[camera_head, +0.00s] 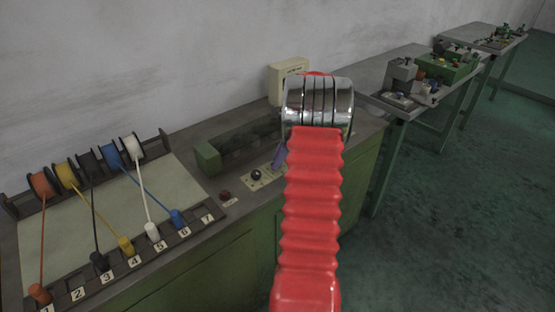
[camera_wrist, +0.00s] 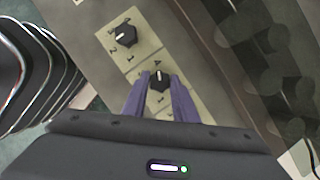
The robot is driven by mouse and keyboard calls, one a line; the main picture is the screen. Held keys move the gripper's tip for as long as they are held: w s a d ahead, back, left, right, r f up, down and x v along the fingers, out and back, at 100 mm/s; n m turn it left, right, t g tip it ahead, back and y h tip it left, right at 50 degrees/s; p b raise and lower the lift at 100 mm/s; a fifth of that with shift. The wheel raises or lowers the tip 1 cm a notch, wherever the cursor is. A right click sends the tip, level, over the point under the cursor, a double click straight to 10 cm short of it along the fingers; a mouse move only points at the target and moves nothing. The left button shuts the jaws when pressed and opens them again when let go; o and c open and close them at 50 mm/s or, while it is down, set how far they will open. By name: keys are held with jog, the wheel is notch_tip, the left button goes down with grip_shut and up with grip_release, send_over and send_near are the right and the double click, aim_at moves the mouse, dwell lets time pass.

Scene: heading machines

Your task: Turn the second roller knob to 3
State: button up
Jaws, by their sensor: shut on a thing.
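Two black round knobs stand on a pale plate with printed marks. In the wrist view one knob (camera_wrist: 159,82) sits between the two purple fingers of my gripper (camera_wrist: 160,88), which is shut on it. Its white pointer line points toward the top of that picture, at a mark too small to read surely. The other knob (camera_wrist: 126,36) is apart from the fingers, above left. In the head view that free knob (camera_head: 256,174) shows on the bench; the held knob is hidden behind my red arm, with one purple finger (camera_head: 280,155) showing.
A small red button (camera_head: 225,195) with a label lies left of the plate. A green-ended trough (camera_head: 207,158) and a cream box (camera_head: 287,80) are behind. Coloured spools and numbered plugs (camera_head: 124,245) fill the bench's left. Other tables (camera_head: 430,80) stand at right, beyond open floor.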

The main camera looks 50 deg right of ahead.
jog(key=n+g, duration=0.1)
jog(key=n, duration=0.2)
jog(key=n+y, duration=0.1)
jog(key=n, duration=0.2)
jog(key=shift+w+d+g+y, duration=0.2)
jog(key=shift+g+y, duration=0.1)
jog(key=shift+g, duration=0.1)
jog(key=n+g, duration=0.1)
jog(key=n, duration=0.4)
jog(key=shift+w+r+g, duration=0.1)
jog(key=shift+w+g, duration=0.1)
jog(key=shift+g, duration=0.2)
jog(key=shift+d+n, duration=0.1)
jog(key=shift+n, duration=0.2)
jog(key=o, duration=1)
jog(key=shift+o, duration=0.2)
